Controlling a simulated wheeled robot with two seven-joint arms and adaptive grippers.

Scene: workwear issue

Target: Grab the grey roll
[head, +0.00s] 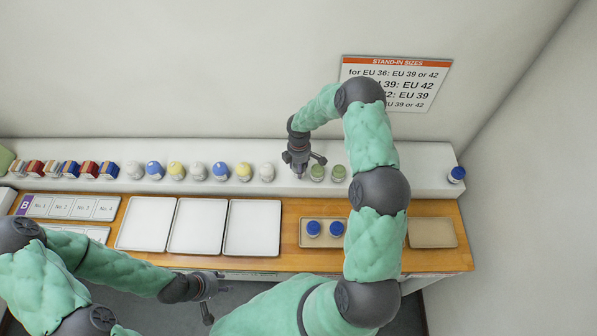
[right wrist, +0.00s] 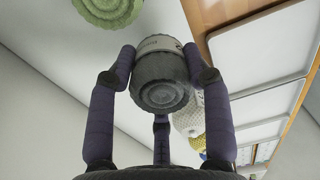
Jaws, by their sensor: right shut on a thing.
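The grey roll (right wrist: 160,80) shows in the right wrist view as a dark grey, ribbed round end with a paler band. My right gripper (right wrist: 159,52) is shut on it, with fingers on either side.
The white shelf (head: 405,177) carries a row of white, blue, yellow and green (head: 317,172) rolls, with striped items at left. Three white trays (head: 252,228) and a tan tray (head: 304,242) with two blue rolls stand on the table. An empty tan tray (head: 432,232) is at right.

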